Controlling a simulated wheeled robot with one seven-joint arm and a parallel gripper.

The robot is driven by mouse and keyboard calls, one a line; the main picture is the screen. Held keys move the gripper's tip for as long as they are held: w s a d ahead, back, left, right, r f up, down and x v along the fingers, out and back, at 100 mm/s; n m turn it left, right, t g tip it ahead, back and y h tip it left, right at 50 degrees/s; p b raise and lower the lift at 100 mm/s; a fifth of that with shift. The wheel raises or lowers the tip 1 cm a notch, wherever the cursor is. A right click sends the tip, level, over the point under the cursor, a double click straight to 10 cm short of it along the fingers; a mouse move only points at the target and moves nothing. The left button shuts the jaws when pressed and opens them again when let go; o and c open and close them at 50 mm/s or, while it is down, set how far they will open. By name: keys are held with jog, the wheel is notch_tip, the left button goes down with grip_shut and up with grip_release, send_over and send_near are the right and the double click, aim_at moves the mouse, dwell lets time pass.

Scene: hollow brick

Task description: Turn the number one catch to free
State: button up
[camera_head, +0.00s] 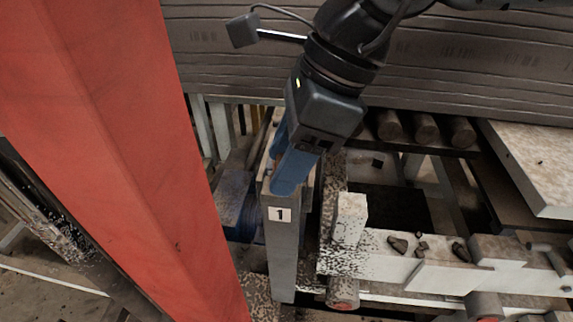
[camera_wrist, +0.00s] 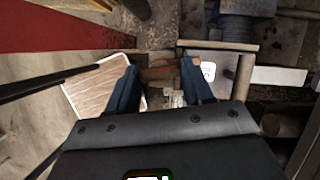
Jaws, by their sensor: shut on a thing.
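A grey post (camera_head: 283,255) carries a white label with a black 1 (camera_head: 279,214) near its top. The label also shows in the wrist view (camera_wrist: 208,71), just right of my fingers. My gripper (camera_head: 283,178) reaches down to the top of this post with its blue fingers. In the wrist view my gripper (camera_wrist: 160,80) has a rusty brown bar, the number one catch (camera_wrist: 158,73), between its fingertips, and is shut on it. The bar lies roughly crosswise in that view. In the head view my fingers hide most of the catch, so its exact setting cannot be told.
A large red beam (camera_head: 130,150) fills the left of the head view. Pale, dirty blocks with broken bits (camera_head: 420,250) lie right of the post. Dark rollers (camera_head: 425,127) and a stone slab (camera_head: 535,160) are farther right. Grey ribbed panels (camera_head: 460,60) stand behind.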

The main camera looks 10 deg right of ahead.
jog(key=n+g+b, duration=0.1)
jog(key=n+b, duration=0.3)
jog(key=shift+w+f+n+g, duration=0.2)
jog(key=shift+n+g, duration=0.1)
jog(key=shift+g, duration=0.1)
jog(key=n+g+b, duration=0.1)
jog(key=n+b, duration=0.1)
jog(key=n, duration=0.1)
jog(key=shift+a+n+b, duration=0.15)
jog(key=shift+n+b, duration=0.15)
jog(key=n+g+h+b, duration=0.1)
jog(key=n+b, duration=0.1)
jog(key=n, duration=0.1)
jog(key=shift+n, duration=0.3)
jog(key=shift+w+r+n+g+h+b, duration=0.1)
jog(key=shift+n+g+h+b, duration=0.25)
jog(key=shift+n, duration=0.55)
jog(key=shift+r+n+g+h+b, duration=0.15)
jog(key=shift+n+h+b, duration=0.35)
jog(key=shift+n, duration=0.4)
jog(key=o, duration=1)
jog(key=shift+o, duration=0.2)
